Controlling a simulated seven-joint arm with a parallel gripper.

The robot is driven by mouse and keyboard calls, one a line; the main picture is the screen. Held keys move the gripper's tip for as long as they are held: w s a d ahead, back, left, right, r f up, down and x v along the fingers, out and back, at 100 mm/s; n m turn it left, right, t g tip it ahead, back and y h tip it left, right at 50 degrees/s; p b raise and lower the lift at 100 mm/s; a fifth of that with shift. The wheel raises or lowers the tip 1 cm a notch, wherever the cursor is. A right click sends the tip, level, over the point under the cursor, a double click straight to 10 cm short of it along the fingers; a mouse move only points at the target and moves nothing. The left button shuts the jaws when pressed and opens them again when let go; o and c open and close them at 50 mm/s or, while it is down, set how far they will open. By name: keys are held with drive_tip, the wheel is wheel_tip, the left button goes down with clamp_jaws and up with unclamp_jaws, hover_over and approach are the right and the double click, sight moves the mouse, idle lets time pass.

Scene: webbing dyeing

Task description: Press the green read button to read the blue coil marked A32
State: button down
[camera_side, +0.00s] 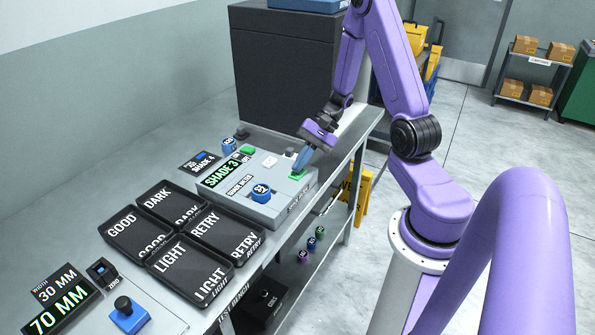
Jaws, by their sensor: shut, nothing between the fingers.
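A blue coil (261,193) with a white label sits on the front part of the grey reader box (285,208); the label is too small to read surely. The reader's display (220,174) shows SHADE 3 in green. My gripper (297,170) is shut and empty, pointing down at the right rear of the box. Its tips are at the green button (299,177) and partly cover it; I cannot tell whether they touch or press it. A second blue coil (229,146) stands behind the display.
Trays marked DARK (157,195), GOOD (117,223), RETRY (246,250) and LIGHT (176,252) lie to the left. A dark cabinet (285,75) stands behind. Several small coils (311,243) sit on the lower shelf.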

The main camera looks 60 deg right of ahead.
sight(301, 171)
drive_tip(key=shift+r, duration=0.85)
drive_tip(key=shift+r, duration=2.5)
drive_tip(key=s+a+r+n+g+h, duration=0.1)
drive_tip(key=s+a+r+n+h, duration=0.2)
drive_tip(key=s+a+n, duration=0.5)
drive_tip(key=s+a+r+n+g+h, duration=0.1)
drive_tip(key=s+a+r+n+h, duration=0.2)
drive_tip(key=s+a+n, duration=0.6)
drive_tip(key=s+n+h, duration=0.2)
drive_tip(key=n, duration=0.6)
drive_tip(key=shift+s+g, duration=0.15)
drive_tip(key=shift+g, duration=0.15)
